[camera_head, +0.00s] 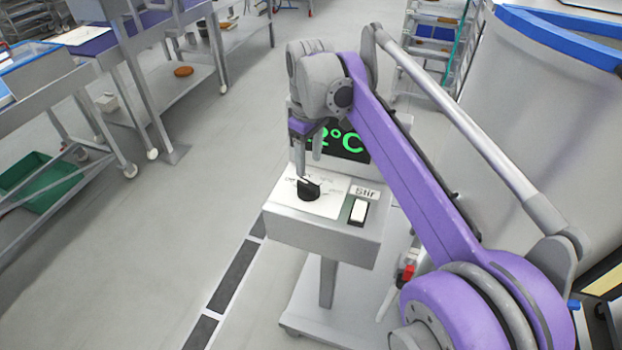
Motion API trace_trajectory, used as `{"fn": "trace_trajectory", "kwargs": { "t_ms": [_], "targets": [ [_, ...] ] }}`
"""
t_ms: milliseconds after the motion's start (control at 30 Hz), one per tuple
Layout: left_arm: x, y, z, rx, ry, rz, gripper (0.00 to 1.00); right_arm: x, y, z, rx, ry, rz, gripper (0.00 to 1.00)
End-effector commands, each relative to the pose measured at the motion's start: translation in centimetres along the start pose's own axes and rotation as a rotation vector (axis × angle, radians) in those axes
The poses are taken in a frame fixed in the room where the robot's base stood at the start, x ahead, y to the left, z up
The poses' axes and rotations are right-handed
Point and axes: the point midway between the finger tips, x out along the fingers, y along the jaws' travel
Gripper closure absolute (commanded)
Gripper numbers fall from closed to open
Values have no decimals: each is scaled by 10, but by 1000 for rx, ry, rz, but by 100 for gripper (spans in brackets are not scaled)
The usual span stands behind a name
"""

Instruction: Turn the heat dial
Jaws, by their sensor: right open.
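The heat dial (308,190) is a black knob on a white scale plate, on the sloped top of a grey control stand (322,228). Behind it a black display (350,143) shows green characters ending in "2°C", partly hidden by my right arm. My right gripper (308,158) points down just above the dial. Its fingers are open, with the tips close to the knob; I cannot tell whether they touch it. My left gripper is not in view.
A switch (358,211) labelled "Stir" sits right of the dial. A large pale vessel with a blue rim (560,22) stands at the right. Wheeled tables and a green crate (38,180) are at the left. The floor between is clear.

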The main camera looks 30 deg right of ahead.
Motion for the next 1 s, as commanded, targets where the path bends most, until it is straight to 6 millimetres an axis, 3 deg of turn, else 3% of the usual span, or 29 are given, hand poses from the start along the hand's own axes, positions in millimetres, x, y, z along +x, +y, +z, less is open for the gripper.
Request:
{"fn": "trace_trajectory", "kwargs": {
  "t_ms": [100, 267, 700, 1000],
  "targets": [
    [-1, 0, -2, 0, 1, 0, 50, -9, 15, -7, -31, -30, -21, 43],
    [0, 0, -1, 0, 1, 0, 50, -6, 19, -8, -47, -42, -32, 43],
    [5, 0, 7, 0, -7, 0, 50, 70, 16, -4, -46, -41, -31, 43],
    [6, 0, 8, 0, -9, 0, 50, 96, 15, -4, -45, -40, -30, 43]
  ]
}}
